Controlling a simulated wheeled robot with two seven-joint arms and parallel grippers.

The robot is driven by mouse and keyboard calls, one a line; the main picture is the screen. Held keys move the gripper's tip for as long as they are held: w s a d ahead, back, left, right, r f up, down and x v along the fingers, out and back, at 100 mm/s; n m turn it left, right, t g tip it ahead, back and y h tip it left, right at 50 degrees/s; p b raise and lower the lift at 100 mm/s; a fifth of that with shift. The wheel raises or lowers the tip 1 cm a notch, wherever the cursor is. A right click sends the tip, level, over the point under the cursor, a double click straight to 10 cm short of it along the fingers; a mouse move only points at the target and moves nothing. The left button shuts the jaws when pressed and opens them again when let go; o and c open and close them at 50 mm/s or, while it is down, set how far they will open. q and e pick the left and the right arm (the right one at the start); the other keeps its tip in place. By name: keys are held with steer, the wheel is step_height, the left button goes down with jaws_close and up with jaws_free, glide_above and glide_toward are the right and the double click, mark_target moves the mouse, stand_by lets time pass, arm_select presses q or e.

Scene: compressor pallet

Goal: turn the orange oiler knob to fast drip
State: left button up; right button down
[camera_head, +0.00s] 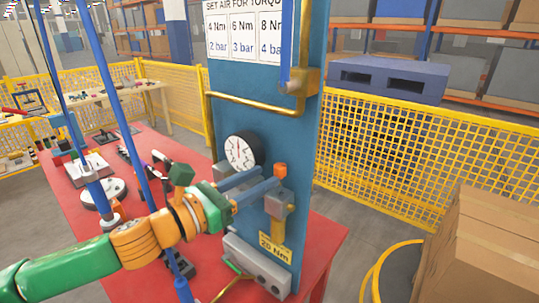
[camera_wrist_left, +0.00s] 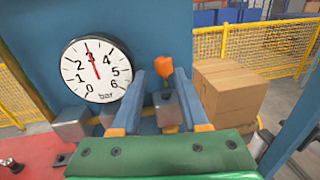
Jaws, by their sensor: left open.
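The orange oiler knob (camera_head: 280,169) sits on top of a grey block (camera_head: 279,204) on the blue panel's front. My left gripper (camera_head: 269,177) reaches in from the left, its two blue fingers spread and pointing at the knob. In the left wrist view the knob (camera_wrist_left: 163,73) shows between the tips of the open fingers (camera_wrist_left: 160,73), with a gap on both sides. I cannot tell how far the knob lies beyond the tips. No setting marks are readable on it. My right gripper is not in view.
A round pressure gauge (camera_head: 241,151), its needle near 3 bar, is left of the knob. A brass pipe (camera_head: 255,104) crosses the panel (camera_head: 265,75) above. A grey box (camera_head: 256,268) and a yellow label (camera_head: 274,245) are below. Cardboard boxes (camera_head: 490,245) stand at right.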

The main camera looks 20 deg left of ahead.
mark_target(275, 173)
arm_select(q)
steer(key=shift+w+d+r+p, duration=0.2)
steer(key=shift+w+d+p, duration=0.25)
steer(key=shift+w+d, duration=0.45)
steer(key=shift+w+d+f, duration=0.1)
steer(key=shift+w+f, duration=0.05)
steer(key=shift+w, duration=0.2)
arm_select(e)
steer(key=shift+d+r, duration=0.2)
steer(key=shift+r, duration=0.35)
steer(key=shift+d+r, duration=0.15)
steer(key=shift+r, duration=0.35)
arm_select(q)
steer(key=shift+f, duration=0.1)
jaws_close()
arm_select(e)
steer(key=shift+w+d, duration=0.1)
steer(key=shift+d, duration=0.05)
